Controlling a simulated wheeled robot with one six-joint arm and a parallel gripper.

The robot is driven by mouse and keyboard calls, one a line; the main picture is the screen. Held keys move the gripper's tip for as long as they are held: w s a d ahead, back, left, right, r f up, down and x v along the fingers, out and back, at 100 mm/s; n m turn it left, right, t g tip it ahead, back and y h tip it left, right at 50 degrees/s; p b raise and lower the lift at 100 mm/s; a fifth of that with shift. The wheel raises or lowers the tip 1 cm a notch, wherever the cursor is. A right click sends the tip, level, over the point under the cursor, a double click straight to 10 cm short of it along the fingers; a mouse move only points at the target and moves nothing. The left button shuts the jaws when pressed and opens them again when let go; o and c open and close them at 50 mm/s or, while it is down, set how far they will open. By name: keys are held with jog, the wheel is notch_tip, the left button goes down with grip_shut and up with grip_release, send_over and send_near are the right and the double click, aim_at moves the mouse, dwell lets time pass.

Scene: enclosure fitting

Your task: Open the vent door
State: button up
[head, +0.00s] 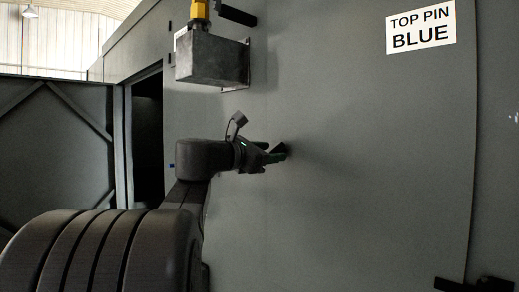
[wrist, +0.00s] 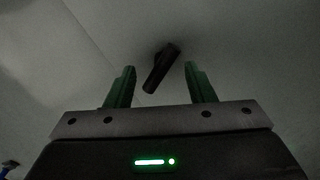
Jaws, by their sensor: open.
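The vent door looks like the large grey panel (head: 380,170) with a "TOP PIN BLUE" label (head: 421,26); I cannot be sure of its outline. A dark handle (wrist: 161,68) stands out from the grey surface, to the right of a seam in the wrist view. My gripper (head: 277,154) is close to the panel near its left side in the head view. Its green fingers (wrist: 159,82) are open, with the handle showing between and beyond their tips. I cannot tell whether they touch it. In the head view the gripper mostly hides the handle.
A grey metal box (head: 212,60) with a yellow fitting (head: 199,9) sticks out from the wall above my arm. A dark doorway (head: 147,120) opens at left beside a braced panel (head: 52,140). A black fitting (head: 475,285) sits at lower right. A small blue thing (wrist: 10,164) shows at lower left.

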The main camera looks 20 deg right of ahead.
jog(key=shift+x, duration=1)
